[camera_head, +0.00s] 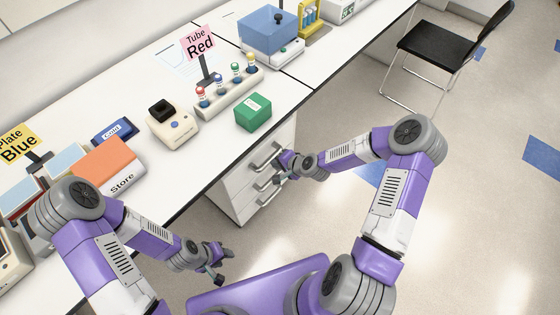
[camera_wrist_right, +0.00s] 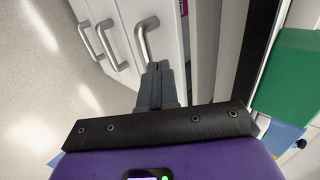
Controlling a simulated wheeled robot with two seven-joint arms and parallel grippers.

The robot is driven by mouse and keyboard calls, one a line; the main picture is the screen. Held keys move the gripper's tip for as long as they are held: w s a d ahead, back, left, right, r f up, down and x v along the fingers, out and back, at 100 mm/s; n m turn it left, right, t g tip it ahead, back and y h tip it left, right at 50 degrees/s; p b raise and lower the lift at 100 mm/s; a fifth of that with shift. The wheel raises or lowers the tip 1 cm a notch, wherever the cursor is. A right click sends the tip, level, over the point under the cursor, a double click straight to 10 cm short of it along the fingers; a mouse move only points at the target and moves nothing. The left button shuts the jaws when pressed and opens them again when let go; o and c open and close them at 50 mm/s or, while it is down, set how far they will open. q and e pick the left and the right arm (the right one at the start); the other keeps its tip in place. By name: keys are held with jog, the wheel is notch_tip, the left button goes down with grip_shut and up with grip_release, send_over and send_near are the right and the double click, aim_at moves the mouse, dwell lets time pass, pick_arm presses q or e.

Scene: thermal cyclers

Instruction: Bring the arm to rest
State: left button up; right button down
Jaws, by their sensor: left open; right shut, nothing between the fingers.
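My right arm reaches in from the right in the head view, and its gripper (camera_head: 280,177) hangs beside the bench front near the drawer handles. In the right wrist view the gripper's fingers (camera_wrist_right: 162,85) are together with nothing between them, close to a drawer handle (camera_wrist_right: 147,38); I cannot tell whether they touch it. My left arm comes in from the left, bent low, and its gripper (camera_head: 222,268) is open and empty over the floor in front of the bench.
On the bench (camera_head: 190,195) stand an orange Store box (camera_head: 108,163), a small white device (camera_head: 172,122), a tube rack (camera_head: 230,92), a green box (camera_head: 253,112) and a blue-topped device (camera_head: 268,32). A black chair (camera_head: 437,45) stands at upper right. Floor (camera_head: 480,200) at right is clear.

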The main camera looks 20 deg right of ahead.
jog(key=shift+s+d+r, duration=0.2)
jog(key=shift+s+r, duration=0.2)
jog(key=s+a+f+n+g+p, duration=0.1)
jog(key=s+a+f+n+g, duration=0.1)
jog(key=s, duration=0.5)
jog(key=s+a+f+n+g+p, duration=0.1)
jog(key=s+a+n+g, duration=0.2)
jog(key=s, duration=0.5)
jog(key=s+a+f+n+g+p, duration=0.1)
jog(key=s+a+f+n+g, duration=0.1)
jog(key=s, duration=0.5)
jog(key=shift+s+a+f+n+g, duration=0.35)
jog(key=shift+s+a+n+g, duration=0.1)
jog(key=shift+n, duration=0.75)
jog(key=shift+w, duration=0.1)
